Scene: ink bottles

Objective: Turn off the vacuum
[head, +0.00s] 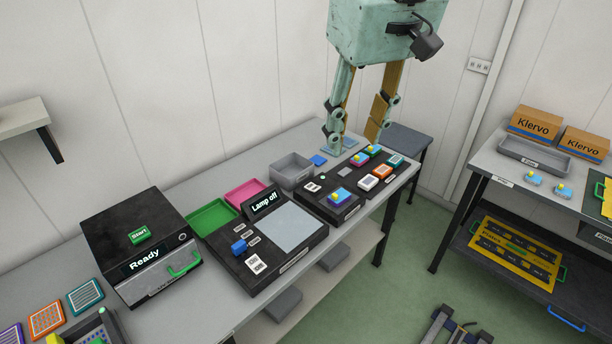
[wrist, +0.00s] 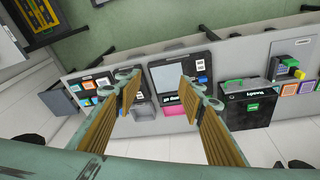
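No label reading "vacuum" is legible. A black console (head: 262,265) with a "Lamp off" display (head: 264,203), a blue knob (head: 239,246) and a pale grey panel (head: 300,226) stands mid-table; it also shows in the wrist view (wrist: 180,74). Right of it is a smaller black panel (head: 329,205) with a small green light (head: 323,178), a white-marked switch area (head: 313,187), coloured squares and bottles with blue and yellow parts. My gripper (head: 356,143) is open and empty beyond that panel, near the table's back edge. Its fingers are wide apart in the wrist view (wrist: 160,86).
A black box (head: 135,245) reading "Ready", with a green Start button (head: 139,234), stands at the left. Green (head: 212,217), pink and grey (head: 291,170) trays line the back. A second table (head: 497,162) holds boxes and bottles; green floor lies between.

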